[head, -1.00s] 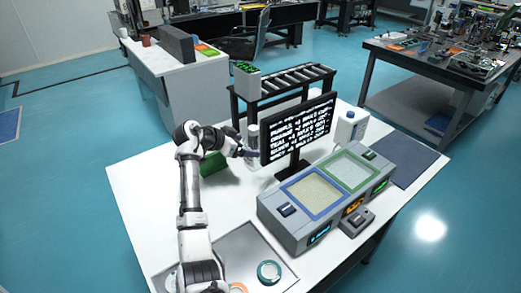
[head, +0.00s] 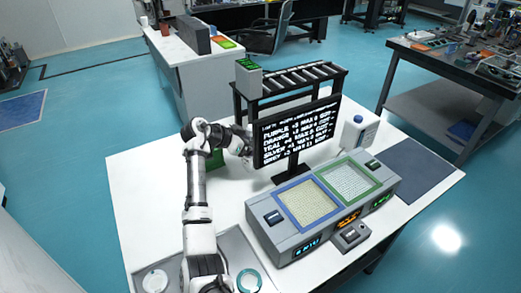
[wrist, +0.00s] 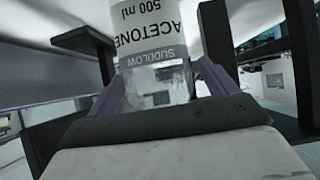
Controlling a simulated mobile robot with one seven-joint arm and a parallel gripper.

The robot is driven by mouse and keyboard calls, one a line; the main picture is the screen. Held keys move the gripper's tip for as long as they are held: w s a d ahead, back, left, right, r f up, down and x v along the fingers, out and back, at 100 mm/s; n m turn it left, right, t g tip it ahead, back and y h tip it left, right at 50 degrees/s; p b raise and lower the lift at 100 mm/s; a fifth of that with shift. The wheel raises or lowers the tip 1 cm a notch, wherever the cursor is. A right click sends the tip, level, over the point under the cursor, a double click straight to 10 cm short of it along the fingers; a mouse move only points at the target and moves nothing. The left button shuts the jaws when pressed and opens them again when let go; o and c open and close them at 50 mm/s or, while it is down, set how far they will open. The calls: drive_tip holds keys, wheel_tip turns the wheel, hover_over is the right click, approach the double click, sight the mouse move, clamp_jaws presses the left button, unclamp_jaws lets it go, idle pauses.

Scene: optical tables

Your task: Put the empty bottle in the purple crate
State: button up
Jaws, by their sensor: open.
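A clear bottle (wrist: 155,80) with a white label reading "ACETONE 500 ml" stands between my gripper's purple fingers in the wrist view. My gripper (wrist: 160,88) is open around it, one finger on each side; I cannot tell whether they touch it. The clear lower part shows no obvious liquid, but I cannot be sure. In the head view my gripper (head: 246,146) is at the left edge of the monitor, which hides most of the bottle. No purple crate can be made out in either view.
The monitor (head: 296,132) stands close right of my gripper. A grey console (head: 290,240) with two framed bins is in front. A green box (head: 216,158) is behind my arm. A white jug (head: 358,133) stands right, and a roller rack (head: 290,85) behind. The left white tabletop (head: 145,190) is clear.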

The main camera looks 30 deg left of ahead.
drive_tip(key=shift+f, duration=0.1)
drive_tip(key=c, duration=1.2)
